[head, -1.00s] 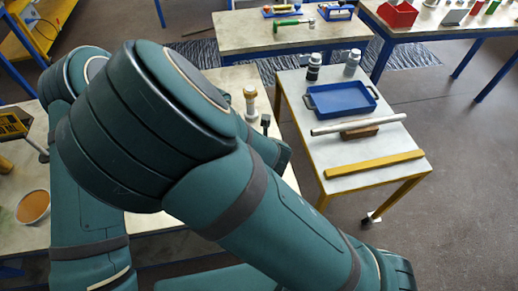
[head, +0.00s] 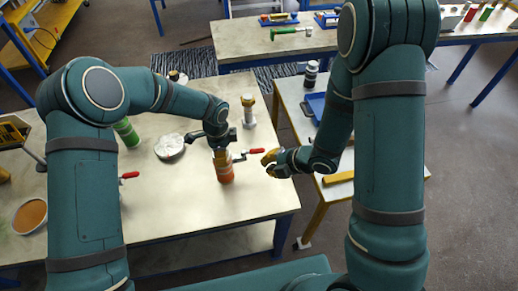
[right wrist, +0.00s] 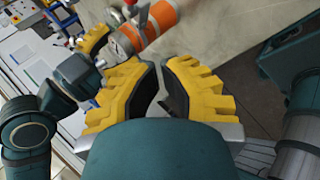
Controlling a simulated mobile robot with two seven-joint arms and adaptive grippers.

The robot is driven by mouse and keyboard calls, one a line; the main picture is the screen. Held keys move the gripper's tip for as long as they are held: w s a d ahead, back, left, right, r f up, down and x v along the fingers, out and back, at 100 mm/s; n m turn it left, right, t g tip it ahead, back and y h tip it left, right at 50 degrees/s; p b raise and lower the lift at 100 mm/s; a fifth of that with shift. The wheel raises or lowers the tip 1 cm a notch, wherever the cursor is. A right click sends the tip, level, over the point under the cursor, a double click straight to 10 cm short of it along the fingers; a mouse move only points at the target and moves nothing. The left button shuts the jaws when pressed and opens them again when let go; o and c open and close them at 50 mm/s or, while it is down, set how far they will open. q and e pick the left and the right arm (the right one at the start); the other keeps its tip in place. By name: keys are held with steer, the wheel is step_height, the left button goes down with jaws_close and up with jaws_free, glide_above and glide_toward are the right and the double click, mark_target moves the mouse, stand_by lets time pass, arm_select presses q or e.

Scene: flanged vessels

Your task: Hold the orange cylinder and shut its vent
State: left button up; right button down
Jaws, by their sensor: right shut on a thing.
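The orange cylinder (head: 225,172) stands upright on the near table, with a grey band around it. It also shows beyond my fingers in the right wrist view (right wrist: 158,20). Its vent has a red handle (head: 254,150) pointing right from near the top. My left gripper (head: 221,153) is at the cylinder's top; whether its fingers are closed on it I cannot tell. My right gripper (head: 268,158) is at the free end of the red handle, its yellow fingers (right wrist: 162,65) nearly together.
A pale flanged post (head: 248,108), a round white-topped vessel (head: 170,146) and a green cylinder (head: 127,132) stand on the table (head: 185,205). An orange-filled bowl (head: 30,215) is at the left. A side table with a blue tray (head: 315,105) is partly behind my right arm.

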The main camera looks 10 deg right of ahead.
mark_target(259, 151)
steer(key=d+r+m+t+y, duration=0.2)
steer(key=d+r+m, duration=0.2)
steer(key=d, duration=0.1)
steer(key=w+d+f+x, duration=0.1)
steer(key=d+x, duration=0.1)
steer(key=x, duration=1.1)
steer(key=shift+w, duration=0.2)
steer(key=shift+d+f, duration=0.1)
steer(key=shift+w+d+f, duration=0.15)
steer(key=shift+w+f, duration=0.1)
steer(key=shift+w, duration=0.4)
steer(key=shift+s, duration=0.1)
